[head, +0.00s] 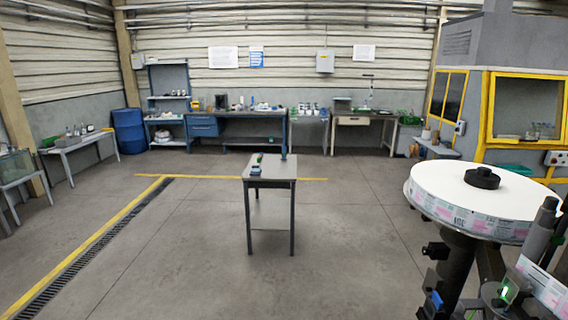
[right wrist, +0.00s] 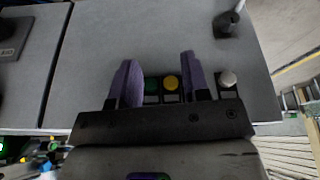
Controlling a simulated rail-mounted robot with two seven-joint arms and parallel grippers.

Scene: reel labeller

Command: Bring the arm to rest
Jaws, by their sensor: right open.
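My right gripper (right wrist: 159,62) shows in the right wrist view with its two purple fingers apart and nothing held between them. Past the fingers is a grey machine surface. A green button (right wrist: 151,85) and a yellow button (right wrist: 171,82) show between the fingers, and a pale button (right wrist: 228,78) lies right of them. I cannot tell whether the fingers touch the surface. In the head view the labeller's large white reel (head: 470,190), with a black hub (head: 482,177), stands at the right. I cannot make out my left gripper.
A small grey table (head: 270,170) with small items stands mid-floor. Workbenches (head: 235,122) line the back wall. A blue barrel (head: 129,131) stands at the back left. A yellow-framed machine (head: 525,105) is at the right. The floor around the small table is clear.

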